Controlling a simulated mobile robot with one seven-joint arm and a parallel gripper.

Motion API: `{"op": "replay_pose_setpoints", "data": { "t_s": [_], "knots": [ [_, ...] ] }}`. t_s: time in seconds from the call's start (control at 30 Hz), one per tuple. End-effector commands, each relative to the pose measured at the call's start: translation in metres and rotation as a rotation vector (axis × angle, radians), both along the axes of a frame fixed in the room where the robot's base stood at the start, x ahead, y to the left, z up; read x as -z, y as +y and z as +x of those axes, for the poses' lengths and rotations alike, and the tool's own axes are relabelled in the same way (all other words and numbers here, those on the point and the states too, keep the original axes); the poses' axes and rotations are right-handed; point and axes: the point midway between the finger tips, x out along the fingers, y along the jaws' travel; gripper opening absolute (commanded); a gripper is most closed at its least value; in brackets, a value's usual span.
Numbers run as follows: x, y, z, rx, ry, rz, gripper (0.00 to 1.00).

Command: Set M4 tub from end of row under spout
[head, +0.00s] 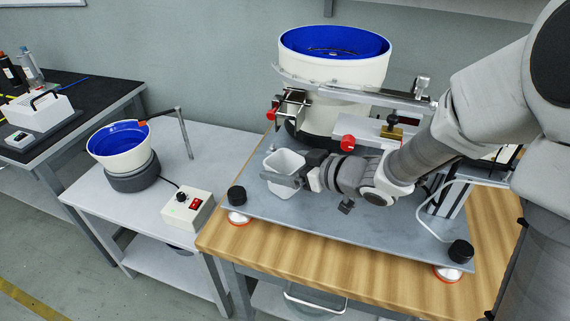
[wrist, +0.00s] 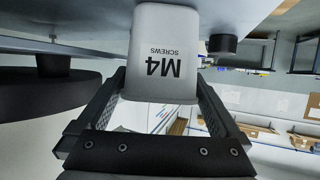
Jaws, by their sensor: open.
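A white open-topped tub (head: 284,160) stands on the grey base plate below the big feeder's metal fittings. In the wrist view the tub (wrist: 160,50) appears upside down, with "M4 SCREWS" in dark print on its face. My gripper (head: 283,174) is level with the tub, one finger along its near side; the far finger is hidden. In the wrist view my gripper (wrist: 160,92) is open, a finger on each side of the tub; I cannot tell whether they touch it. A metal fitting (head: 292,104) hangs above the tub; I cannot tell whether it is the spout.
A large blue-lined bowl feeder (head: 335,70) stands behind the tub. A smaller blue bowl feeder (head: 122,150) and a control box (head: 188,208) stand on the left table.

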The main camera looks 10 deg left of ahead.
Motion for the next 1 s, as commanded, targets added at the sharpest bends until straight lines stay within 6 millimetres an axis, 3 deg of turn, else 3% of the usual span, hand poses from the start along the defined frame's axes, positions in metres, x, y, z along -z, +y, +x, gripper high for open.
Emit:
{"op": "replay_pose_setpoints", "data": {
  "t_s": [0.17,0.6,0.8,1.0],
  "knots": [
    [-0.011,-0.012,-0.005,0.004,-0.001,-0.002,1.00],
    [-0.045,-0.085,-0.042,0.004,-0.001,-0.001,1.00],
    [-0.049,-0.098,-0.050,0.001,0.000,0.000,1.00],
    [-0.049,-0.099,-0.050,0.000,0.000,0.000,1.00]
  ]
}}
